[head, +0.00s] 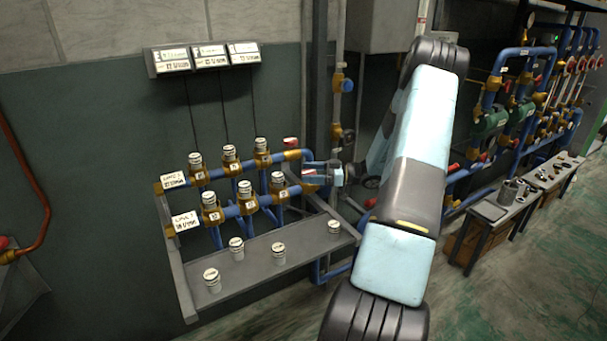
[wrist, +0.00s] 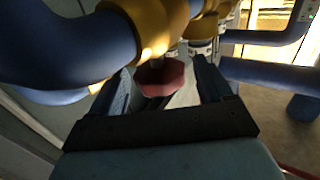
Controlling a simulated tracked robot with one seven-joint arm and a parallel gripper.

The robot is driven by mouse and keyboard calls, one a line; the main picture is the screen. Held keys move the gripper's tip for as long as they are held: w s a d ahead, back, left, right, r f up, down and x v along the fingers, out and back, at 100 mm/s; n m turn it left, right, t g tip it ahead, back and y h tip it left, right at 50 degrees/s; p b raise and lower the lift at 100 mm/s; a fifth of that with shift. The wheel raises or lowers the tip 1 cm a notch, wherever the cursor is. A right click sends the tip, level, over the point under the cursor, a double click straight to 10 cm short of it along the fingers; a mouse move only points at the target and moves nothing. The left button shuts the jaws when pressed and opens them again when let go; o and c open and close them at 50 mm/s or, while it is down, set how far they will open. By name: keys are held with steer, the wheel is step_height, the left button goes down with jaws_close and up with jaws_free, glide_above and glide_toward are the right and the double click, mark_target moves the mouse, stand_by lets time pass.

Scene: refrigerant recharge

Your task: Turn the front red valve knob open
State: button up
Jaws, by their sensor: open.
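The front red valve knob (wrist: 160,80) shows in the wrist view as a dark red, faceted knob below a brass fitting (wrist: 158,25) on a blue pipe. My gripper (wrist: 163,74) is open, with one finger to the left and one to the right of the knob. I cannot tell whether either finger touches it. In the head view my gripper (head: 322,172) is at the right end of the lower blue pipe row, and a bit of the front knob (head: 308,172) shows beside it. Another red knob (head: 291,142) sits on the rear pipe, clear of my gripper.
A grey shelf (head: 258,258) with several white-capped cylinders stands below and in front of the pipes. Brass valves (head: 212,215) line both pipe rows. A vertical pipe with a blue knob (head: 347,85) rises behind my arm. Benches (head: 492,212) stand at the right.

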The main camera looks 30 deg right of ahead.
steer(key=v, duration=1.1)
steer(key=w+a+r+m+t+h, duration=0.1)
steer(key=w+a+r+t+h, duration=0.15)
steer(key=w+r+h, duration=0.3)
steer(key=w+a+r+m+t+h, duration=0.1)
steer(key=w+a+r+h, duration=0.25)
steer(key=w+r, duration=0.3)
steer(key=s+a+r+m+h, duration=0.2)
steer(key=a+r+h, duration=0.15)
steer(key=r, duration=0.35)
steer(key=s+a+r+m+h, duration=0.1)
steer(key=a+r+m+h, duration=0.1)
steer(key=r+h, duration=0.35)
steer(key=s+a+r+m+g+h, duration=0.1)
steer(key=s+a+r+m, duration=0.2)
steer(key=s, duration=0.4)
steer(key=s+a+r+m+g, duration=0.1)
steer(key=s+a+r+g, duration=0.15)
steer(key=s+a, duration=0.35)
steer(key=s+a+f+m+g+y, duration=0.1)
steer(key=s+a, duration=0.4)
steer(key=s, duration=0.6)
steer(key=s+a+f+g+y, duration=0.2)
steer(key=s+a, duration=0.4)
steer(key=s, duration=0.6)
steer(key=shift+f+m+g+y, duration=0.3)
steer(key=shift+f+m, duration=0.1)
steer(key=shift+f, duration=0.2)
